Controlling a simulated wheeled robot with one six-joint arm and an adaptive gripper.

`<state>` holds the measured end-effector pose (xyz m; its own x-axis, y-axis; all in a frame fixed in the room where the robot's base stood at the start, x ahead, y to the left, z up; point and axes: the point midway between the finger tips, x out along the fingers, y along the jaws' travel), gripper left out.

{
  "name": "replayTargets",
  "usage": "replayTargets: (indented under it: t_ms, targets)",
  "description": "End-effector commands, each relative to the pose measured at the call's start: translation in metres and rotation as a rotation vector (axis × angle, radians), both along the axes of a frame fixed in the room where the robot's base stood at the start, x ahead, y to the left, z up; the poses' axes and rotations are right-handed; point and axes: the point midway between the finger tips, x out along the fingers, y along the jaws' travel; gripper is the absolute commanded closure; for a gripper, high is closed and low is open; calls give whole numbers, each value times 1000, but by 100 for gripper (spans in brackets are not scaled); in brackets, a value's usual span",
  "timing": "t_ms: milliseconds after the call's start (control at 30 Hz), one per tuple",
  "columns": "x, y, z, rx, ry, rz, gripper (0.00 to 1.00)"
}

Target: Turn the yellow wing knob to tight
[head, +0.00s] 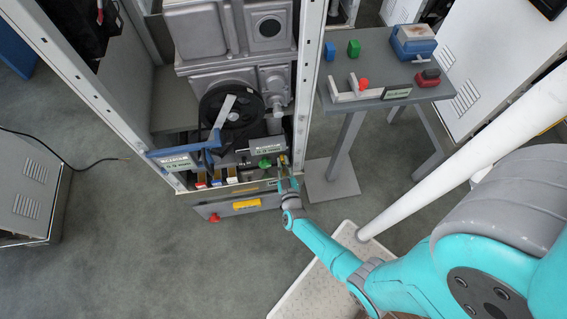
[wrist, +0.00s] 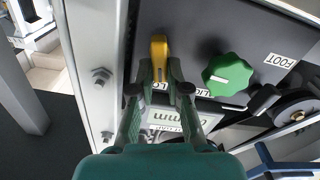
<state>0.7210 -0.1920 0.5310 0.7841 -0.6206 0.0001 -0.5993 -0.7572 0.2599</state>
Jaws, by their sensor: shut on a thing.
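The yellow wing knob (wrist: 158,50) sits on a dark panel (wrist: 205,28) in the wrist view, with its wing pointing up and down in the picture. My gripper (wrist: 160,88) has its two fingers on either side of the knob's lower end and is shut on it. In the head view my gripper (head: 288,176) reaches the panel's right edge, beside the metal post. The knob is barely visible there.
A bolted metal post (wrist: 97,60) stands close on the left. A side table (head: 375,75) with coloured blocks and a red knob stands to the right.

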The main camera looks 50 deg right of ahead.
Motion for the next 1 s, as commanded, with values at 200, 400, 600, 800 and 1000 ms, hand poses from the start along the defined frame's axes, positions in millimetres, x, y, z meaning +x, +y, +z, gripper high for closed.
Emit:
replayTargets:
  t_ms: [200, 400, 600, 800, 1000]
  targets:
    - [-1, -2, 0, 95, -75, -1, 100]
    - [-2, -3, 0, 196, -154, -1, 100]
    - [-2, -3, 0, 221, -174, -1, 100]
    - [-2, -3, 0, 220, -173, -1, 82]
    - [-2, -3, 0, 219, -173, -1, 59]
